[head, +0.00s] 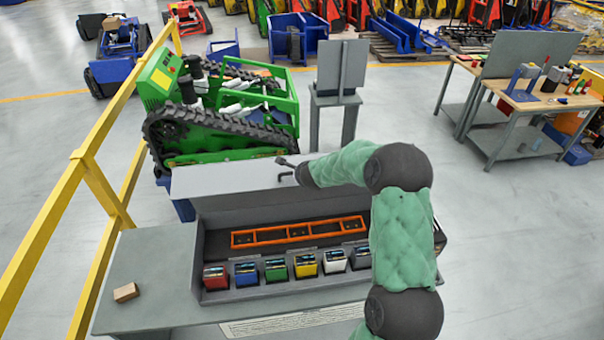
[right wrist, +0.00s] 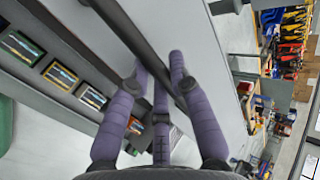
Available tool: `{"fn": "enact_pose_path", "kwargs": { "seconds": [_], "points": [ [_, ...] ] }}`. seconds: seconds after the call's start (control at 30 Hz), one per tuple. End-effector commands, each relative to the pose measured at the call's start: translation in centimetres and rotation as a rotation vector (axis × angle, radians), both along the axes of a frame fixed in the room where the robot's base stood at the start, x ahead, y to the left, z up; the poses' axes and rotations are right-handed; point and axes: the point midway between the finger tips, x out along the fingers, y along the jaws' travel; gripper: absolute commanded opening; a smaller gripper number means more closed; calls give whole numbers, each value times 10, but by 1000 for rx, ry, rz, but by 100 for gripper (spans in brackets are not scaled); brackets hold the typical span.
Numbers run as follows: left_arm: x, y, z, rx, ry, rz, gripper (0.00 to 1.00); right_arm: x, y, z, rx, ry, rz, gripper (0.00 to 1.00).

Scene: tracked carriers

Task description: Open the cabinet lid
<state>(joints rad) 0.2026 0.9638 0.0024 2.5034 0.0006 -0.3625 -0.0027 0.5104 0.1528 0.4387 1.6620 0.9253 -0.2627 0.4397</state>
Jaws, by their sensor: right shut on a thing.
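The cabinet (head: 150,270) is grey, and its lid (head: 235,178) stands raised at the back, leaving the inside exposed. Inside are an orange rack (head: 298,232) and a row of small coloured boxes, including a red one (head: 216,277) and a yellow one (head: 306,265). My right gripper (head: 290,164) is at the lid's upper part. In the right wrist view its purple fingers (right wrist: 160,72) are closed around the dark handle bar (right wrist: 122,32), which runs along the pale lid (right wrist: 205,60). My right arm hides the cabinet's right end. My left gripper is not in view.
A small brown block (head: 126,292) lies on the cabinet's left top. A yellow railing (head: 92,170) runs along the left. A green tracked carrier (head: 225,110) and a grey stand (head: 337,105) are behind the lid. Workbenches (head: 520,100) stand at right; the floor between is clear.

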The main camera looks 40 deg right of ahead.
Motion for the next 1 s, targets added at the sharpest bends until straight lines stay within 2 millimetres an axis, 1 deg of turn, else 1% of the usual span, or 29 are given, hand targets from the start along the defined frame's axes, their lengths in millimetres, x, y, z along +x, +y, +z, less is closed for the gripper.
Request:
{"fn": "enact_pose_path", "kwargs": {
  "seconds": [0.27,0.3,0.33,0.37,0.77,0.87,1.0],
  "points": [
    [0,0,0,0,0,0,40,0,1,-1,2,1,1,0],
    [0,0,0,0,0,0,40,0,1,-1,2,1,1,32],
    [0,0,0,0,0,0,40,0,1,-1,2,1,1,41],
    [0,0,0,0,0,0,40,0,1,-1,2,1,1,45],
    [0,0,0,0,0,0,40,-2,1,1,1,0,1,45],
    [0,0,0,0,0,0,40,-7,4,7,-1,-1,1,45],
    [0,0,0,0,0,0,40,-21,13,23,0,-2,1,45]
  ]
}}
